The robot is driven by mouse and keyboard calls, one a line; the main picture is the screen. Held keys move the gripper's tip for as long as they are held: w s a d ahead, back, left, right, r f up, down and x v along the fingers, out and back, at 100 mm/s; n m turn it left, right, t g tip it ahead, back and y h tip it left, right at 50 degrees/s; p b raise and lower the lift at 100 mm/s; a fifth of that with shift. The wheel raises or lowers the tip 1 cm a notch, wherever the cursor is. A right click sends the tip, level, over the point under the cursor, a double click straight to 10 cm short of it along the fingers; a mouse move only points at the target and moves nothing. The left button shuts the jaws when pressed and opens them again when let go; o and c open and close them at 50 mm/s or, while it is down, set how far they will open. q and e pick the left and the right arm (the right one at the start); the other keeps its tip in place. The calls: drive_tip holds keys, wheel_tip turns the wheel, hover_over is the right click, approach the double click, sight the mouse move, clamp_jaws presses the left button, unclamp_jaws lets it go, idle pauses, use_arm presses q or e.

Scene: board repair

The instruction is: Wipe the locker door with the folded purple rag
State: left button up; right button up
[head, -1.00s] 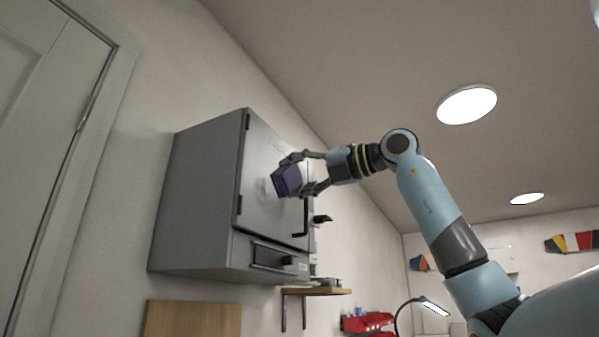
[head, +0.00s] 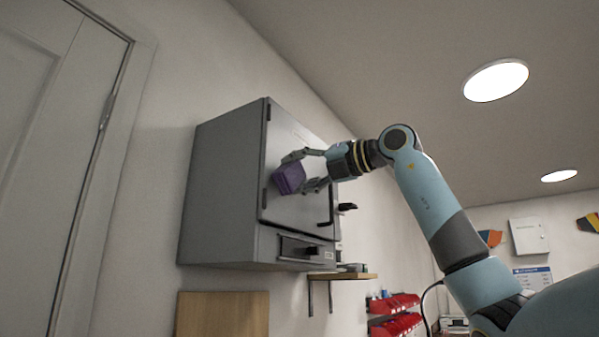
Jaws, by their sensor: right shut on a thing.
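The grey locker (head: 222,190) hangs on the wall left of centre. Its closed door (head: 290,214) faces right and has a dark handle (head: 327,208) near its right edge. My right gripper (head: 304,172) is shut on the folded purple rag (head: 288,179). The rag is in front of the door, at about mid-height towards the hinge side. I cannot tell for sure whether it touches the door. My left gripper is not in view.
Below the locker are a small wooden shelf (head: 345,276), red bins (head: 395,304) and a wooden board (head: 222,314). A room door (head: 45,150) stands at the left. A white wall box (head: 528,236) hangs at the far right.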

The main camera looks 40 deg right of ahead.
drive_tip(key=shift+p+x, duration=0.75)
drive_tip(key=shift+x, duration=0.15)
drive_tip(key=shift+d, duration=0.1)
